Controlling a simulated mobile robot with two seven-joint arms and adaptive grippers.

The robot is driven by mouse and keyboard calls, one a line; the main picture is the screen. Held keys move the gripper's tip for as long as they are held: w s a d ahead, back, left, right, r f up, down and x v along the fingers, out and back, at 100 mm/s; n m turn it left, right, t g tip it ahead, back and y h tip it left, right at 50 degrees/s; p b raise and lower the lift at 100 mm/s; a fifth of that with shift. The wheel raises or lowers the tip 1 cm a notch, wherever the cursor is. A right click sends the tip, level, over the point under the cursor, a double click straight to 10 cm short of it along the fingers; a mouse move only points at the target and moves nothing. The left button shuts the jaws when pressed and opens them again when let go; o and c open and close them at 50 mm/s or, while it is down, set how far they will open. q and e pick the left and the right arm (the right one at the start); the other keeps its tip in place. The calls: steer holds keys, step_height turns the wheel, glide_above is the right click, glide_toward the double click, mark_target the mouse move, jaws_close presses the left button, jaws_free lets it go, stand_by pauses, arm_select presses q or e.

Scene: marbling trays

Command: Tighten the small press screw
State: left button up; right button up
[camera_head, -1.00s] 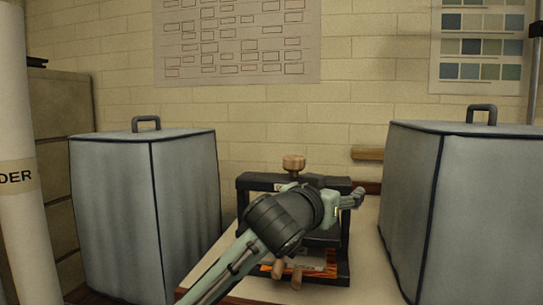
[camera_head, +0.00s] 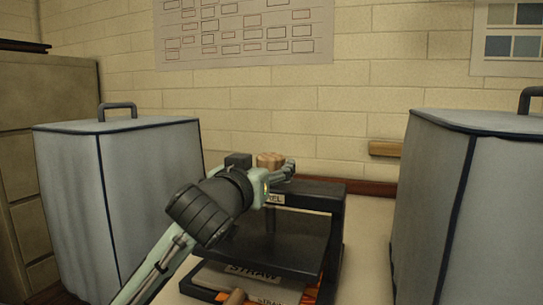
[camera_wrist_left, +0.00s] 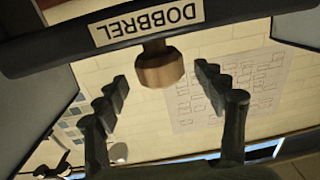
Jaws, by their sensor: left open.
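The small press is a black frame (camera_head: 322,190) with a flat plate under its top bar, in the middle of the head view. Its screw has a faceted wooden knob (camera_head: 269,160) on top, partly behind my left wrist and fingers. The left wrist view shows the knob (camera_wrist_left: 161,66) beside the black bar (camera_wrist_left: 40,52) labelled "DOBBREL". My left gripper (camera_head: 284,172) reaches across the press top at about knob height. In the left wrist view my left gripper (camera_wrist_left: 162,82) is open, with the knob between its fingertips and a gap on each side.
Grey covered boxes with handles stand left (camera_head: 120,200) and right (camera_head: 455,210) of the press. A sheet marked "STRAW" (camera_head: 255,272) lies in the press base. A wooden block (camera_head: 387,149) is on the wall behind. Pale table (camera_head: 365,260) is clear right of the press.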

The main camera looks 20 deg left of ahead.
mark_target(276, 157)
arm_select(q)
steer(key=shift+w, duration=0.45)
steer(key=w, duration=0.6)
steer(key=shift+a+p, duration=0.1)
steer(key=shift+p, duration=0.3)
steer(key=shift+w, duration=0.3)
steer(key=c, duration=1.3)
arm_select(e)
steer(key=shift+s+a+f, duration=0.1)
steer(key=shift+s+f, duration=0.15)
steer(key=shift+f, duration=0.25)
steer(key=shift+s+f, duration=0.25)
steer(key=shift+f, duration=0.25)
arm_select(q)
steer(key=shift+c, duration=0.3)
